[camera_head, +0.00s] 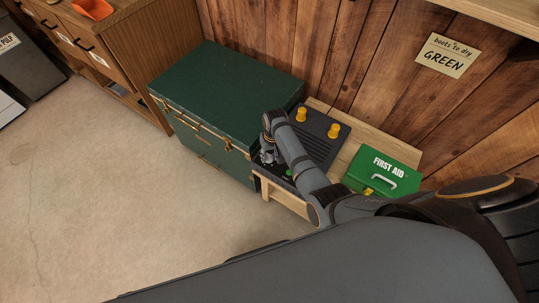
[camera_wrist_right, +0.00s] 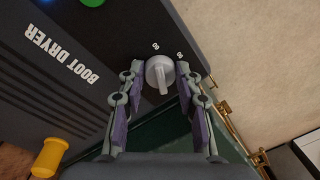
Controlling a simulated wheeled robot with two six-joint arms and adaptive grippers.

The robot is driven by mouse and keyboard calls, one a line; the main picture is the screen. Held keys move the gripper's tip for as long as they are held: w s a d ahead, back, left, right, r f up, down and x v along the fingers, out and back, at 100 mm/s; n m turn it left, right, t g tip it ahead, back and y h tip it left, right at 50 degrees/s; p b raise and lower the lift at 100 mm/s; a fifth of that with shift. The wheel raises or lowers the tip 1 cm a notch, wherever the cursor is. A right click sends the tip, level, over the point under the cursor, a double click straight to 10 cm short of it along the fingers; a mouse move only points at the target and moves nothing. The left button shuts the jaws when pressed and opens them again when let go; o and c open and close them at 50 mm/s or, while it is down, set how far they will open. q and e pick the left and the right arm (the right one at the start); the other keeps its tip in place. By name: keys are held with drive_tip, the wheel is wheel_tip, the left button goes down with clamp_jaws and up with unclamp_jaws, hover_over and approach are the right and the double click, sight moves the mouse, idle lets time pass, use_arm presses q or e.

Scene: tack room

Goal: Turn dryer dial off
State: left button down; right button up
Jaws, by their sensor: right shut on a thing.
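The boot dryer (camera_head: 318,148) is a dark grey ribbed box with yellow posts on top. It sits on a low wooden bench beside a green trunk, and its panel (camera_wrist_right: 75,65) shows in the right wrist view. The grey dial (camera_wrist_right: 160,74) has a raised ridge that points roughly down in that view, with small white marks above it, too small to read surely. My right gripper (camera_wrist_right: 160,70) is shut on the dial, one finger on each side. In the head view my right gripper (camera_head: 267,152) is over the dryer's near left corner and hides the dial. My left gripper is out of view.
The green trunk (camera_head: 225,85) with brass latches stands close left of the dryer. A green first aid box (camera_head: 382,174) stands right of it. A plank wall with a note (camera_head: 447,55) is behind. A green button (camera_wrist_right: 92,2) is on the panel. The floor at left is clear.

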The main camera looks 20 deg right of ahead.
drive_tip(key=n+p, duration=0.2)
drive_tip(key=n, duration=0.1)
drive_tip(key=shift+d+r+n+p, duration=0.1)
drive_tip(key=shift+r+n+p, duration=0.05)
drive_tip(key=shift+n+p, duration=0.15)
drive_tip(key=n+p, duration=0.1)
drive_tip(key=n, duration=0.1)
drive_tip(key=shift+w+n+g, duration=0.1)
drive_tip(key=shift+n+g, duration=0.2)
drive_tip(key=shift+n, duration=0.1)
drive_tip(key=n, duration=0.2)
drive_tip(key=shift+n+p, duration=0.3)
drive_tip(key=n, duration=0.3)
drive_tip(key=shift+w+n+h, duration=0.1)
drive_tip(key=shift+n+h, duration=0.2)
drive_tip(key=shift+n, duration=0.1)
drive_tip(key=n, duration=0.3)
drive_tip(key=shift+n+p, duration=0.3)
drive_tip(key=shift+p, duration=0.1)
drive_tip(key=n, duration=0.3)
drive_tip(key=shift+w+h, duration=0.1)
drive_tip(key=shift+h, duration=0.2)
drive_tip(key=shift+n+p, duration=0.3)
drive_tip(key=shift+n, duration=1.6)
drive_tip(key=shift+f+n, duration=0.2)
drive_tip(key=shift+n, duration=0.1)
